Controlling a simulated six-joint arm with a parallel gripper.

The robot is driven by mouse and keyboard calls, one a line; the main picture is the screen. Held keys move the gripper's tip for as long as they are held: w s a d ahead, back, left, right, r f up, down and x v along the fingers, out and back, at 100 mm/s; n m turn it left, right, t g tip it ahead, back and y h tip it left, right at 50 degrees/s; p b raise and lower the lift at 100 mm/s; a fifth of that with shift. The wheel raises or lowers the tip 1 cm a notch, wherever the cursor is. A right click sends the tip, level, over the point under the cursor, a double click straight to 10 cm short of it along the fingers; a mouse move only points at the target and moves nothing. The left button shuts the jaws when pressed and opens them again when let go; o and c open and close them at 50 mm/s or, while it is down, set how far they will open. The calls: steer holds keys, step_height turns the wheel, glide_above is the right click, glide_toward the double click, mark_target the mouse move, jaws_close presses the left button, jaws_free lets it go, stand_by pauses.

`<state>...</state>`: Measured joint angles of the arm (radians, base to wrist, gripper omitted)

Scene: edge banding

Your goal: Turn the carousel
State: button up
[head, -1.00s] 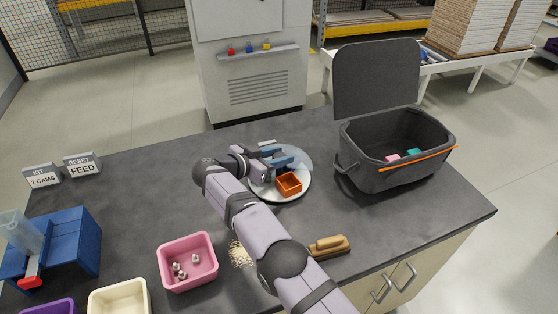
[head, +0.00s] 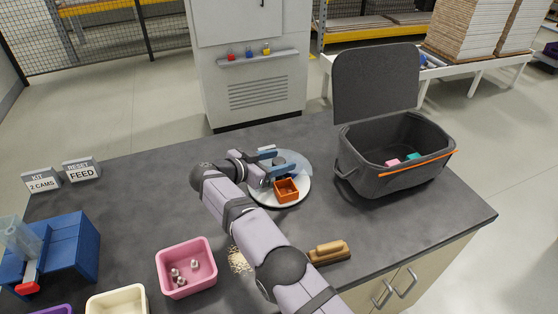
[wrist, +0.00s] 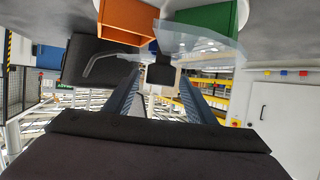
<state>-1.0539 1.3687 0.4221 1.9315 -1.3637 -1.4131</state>
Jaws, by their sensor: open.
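The carousel (head: 300,195) is a round white turntable with a clear disc over part of it, near the back middle of the bench. An orange bin (head: 286,191) sits at its front side; the wrist view shows an orange bin (wrist: 127,18) and a green bin (wrist: 208,18). My gripper (head: 287,164) is over the carousel with its blue fingers apart. In the wrist view, a dark knob (wrist: 161,73) lies between or just beyond the fingertips (wrist: 160,84). I cannot tell whether they touch it. The other bins are hidden in the head view.
An open dark tote (head: 385,180) with a raised lid stands to the right. A brush (head: 329,252), a pink bin (head: 200,248), a cream bin (head: 118,302) and a blue fixture (head: 72,240) are in front and left. The bench behind the pink bin is clear.

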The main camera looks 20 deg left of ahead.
steer(key=shift+b+v, duration=0.6)
steer(key=shift+v, duration=2.9)
steer(key=shift+c, duration=0.4)
